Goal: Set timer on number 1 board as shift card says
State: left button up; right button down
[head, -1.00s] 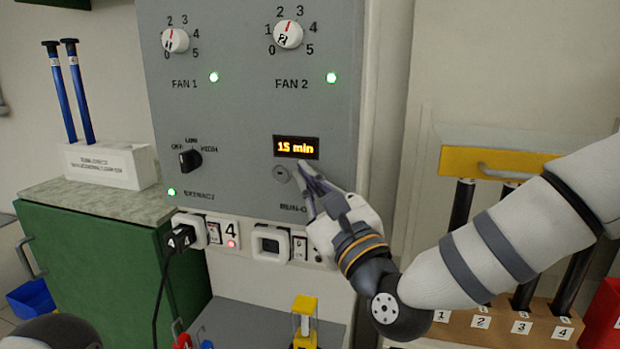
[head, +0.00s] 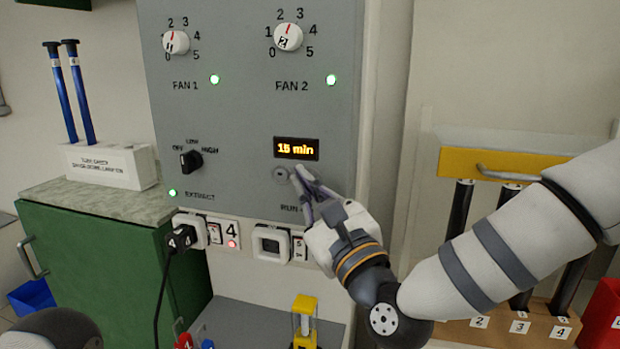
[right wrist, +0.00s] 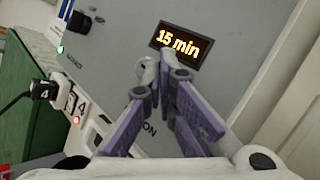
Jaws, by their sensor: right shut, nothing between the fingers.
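The grey control board (head: 245,120) fills the middle of the head view. Its timer display (head: 296,149) glows "15 min" and also reads "15 min" in the right wrist view (right wrist: 180,45). A small round button (head: 280,174) sits just below the display, with a partly hidden label beneath. My right gripper (head: 298,176) is shut and empty, its fingertips at the right side of the button; I cannot tell whether they touch it. In the right wrist view the fingertips (right wrist: 162,62) cover part of the button (right wrist: 147,72). My left gripper is not in view. No shift card shows.
The board also has FAN 1 (head: 176,42) and FAN 2 (head: 288,37) dials and an EXTRACT switch (head: 190,160). Sockets (head: 272,243) with a plug (head: 180,238) and cable lie below. A green cabinet (head: 110,260) stands left, a rod rack (head: 515,325) right.

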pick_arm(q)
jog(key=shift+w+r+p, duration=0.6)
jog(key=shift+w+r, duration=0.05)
pick_arm(e)
jog(key=s, duration=0.1)
jog(key=s+a, duration=0.1)
jog(key=s, duration=0.2)
jog(key=shift+s+a, duration=0.3)
jog(key=shift+s, duration=0.1)
